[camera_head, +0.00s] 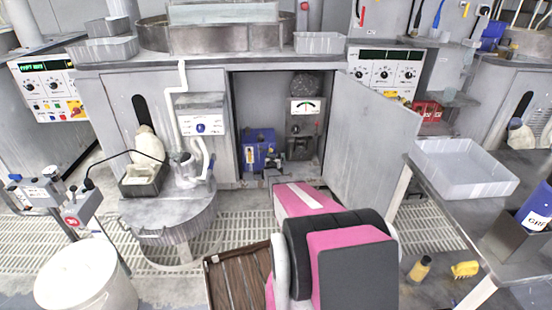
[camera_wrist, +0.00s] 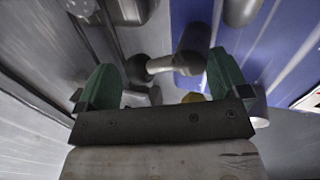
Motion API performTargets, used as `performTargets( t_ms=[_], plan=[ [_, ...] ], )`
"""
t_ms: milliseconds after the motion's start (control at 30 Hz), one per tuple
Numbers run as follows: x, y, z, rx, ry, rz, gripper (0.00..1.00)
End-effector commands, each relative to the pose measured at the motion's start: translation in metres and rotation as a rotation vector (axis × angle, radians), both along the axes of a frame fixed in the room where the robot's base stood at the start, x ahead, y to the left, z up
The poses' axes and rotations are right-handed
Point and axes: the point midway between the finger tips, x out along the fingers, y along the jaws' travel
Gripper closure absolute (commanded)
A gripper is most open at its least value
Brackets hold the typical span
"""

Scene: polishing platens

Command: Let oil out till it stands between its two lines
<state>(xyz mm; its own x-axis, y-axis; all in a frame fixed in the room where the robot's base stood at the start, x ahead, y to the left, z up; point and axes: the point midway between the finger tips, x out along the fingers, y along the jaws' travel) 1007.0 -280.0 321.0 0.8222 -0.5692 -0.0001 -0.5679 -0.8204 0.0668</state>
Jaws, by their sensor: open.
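The open cabinet holds a blue tank (camera_head: 258,152) with a small pale and yellow strip on its front, too small to read any lines or oil level. The tank's blue side also shows in the wrist view (camera_wrist: 262,50). My gripper (camera_wrist: 160,68) is open, its two green fingers spread wide. A dark grey metal fitting with a rounded knob (camera_wrist: 160,66) lies in view between the fingers; I cannot tell whether it is touched. A bit of yellow shows beyond the gripper's bar. In the head view my pink and black arm reaches into the cabinet's lower front.
The cabinet door (camera_head: 370,135) stands open at the right. A grey unit with a dial gauge (camera_head: 306,106) stands right of the tank. A round metal stand (camera_head: 170,212) is at left, a white bucket (camera_head: 85,278) at front left, and a brown slatted tray (camera_head: 236,280) on the floor.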

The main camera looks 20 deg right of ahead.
Motion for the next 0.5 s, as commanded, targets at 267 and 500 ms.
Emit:
performTargets(
  t_ms=[267,500],
  plan=[
    [0.0004,-0.0001,0.0000,0.000,0.000,0.000,0.19],
    [0.0000,-0.0004,-0.0001,0.001,0.000,0.000,0.54]
  ],
)
